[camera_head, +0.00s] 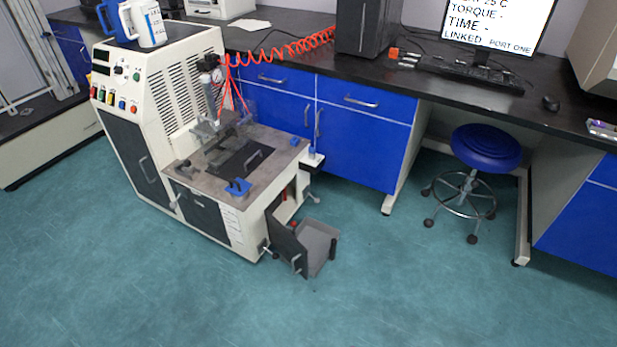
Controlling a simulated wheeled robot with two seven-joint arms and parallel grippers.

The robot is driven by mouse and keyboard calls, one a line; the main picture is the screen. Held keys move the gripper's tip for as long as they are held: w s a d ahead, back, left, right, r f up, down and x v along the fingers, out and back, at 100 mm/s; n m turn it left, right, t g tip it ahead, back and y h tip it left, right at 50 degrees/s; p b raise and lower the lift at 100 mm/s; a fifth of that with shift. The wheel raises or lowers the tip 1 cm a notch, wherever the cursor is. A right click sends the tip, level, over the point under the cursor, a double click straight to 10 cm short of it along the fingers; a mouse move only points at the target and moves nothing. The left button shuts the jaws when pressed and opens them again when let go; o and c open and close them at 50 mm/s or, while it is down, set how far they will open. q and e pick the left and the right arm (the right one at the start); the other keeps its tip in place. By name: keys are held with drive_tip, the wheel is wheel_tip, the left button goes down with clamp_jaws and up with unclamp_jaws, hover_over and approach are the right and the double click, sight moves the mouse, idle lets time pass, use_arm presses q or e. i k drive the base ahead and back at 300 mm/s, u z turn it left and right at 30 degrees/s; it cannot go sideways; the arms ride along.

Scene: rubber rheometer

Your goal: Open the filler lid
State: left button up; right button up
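The rheometer (163,100) is a cream machine at the left with a control panel, vents and a lower work deck (205,183). On the deck lies a dark flat plate with a metal handle (253,158), which looks like the filler lid; it appears shut and flat. A clear guard and a vertical ram (209,95) stand behind it. Blue-topped parts (238,187) sit at the deck's front corner. Neither of my grippers is in this view.
A small dark door (287,245) with a grey tray (318,243) stands open low at the machine's front right. A blue stool (486,148) is right of the blue cabinets (362,143). A red coiled hose (290,48) runs behind. The teal floor in front is clear.

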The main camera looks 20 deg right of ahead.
sight(238, 186)
drive_tip(key=u, duration=0.5)
drive_tip(key=k, duration=0.6)
drive_tip(key=z, duration=0.1)
drive_tip(key=i, duration=0.5)
drive_tip(key=z, duration=0.9)
drive_tip(key=i, duration=0.85)
drive_tip(key=u, duration=0.55)
drive_tip(key=i, duration=0.7)
drive_tip(key=u, duration=0.7)
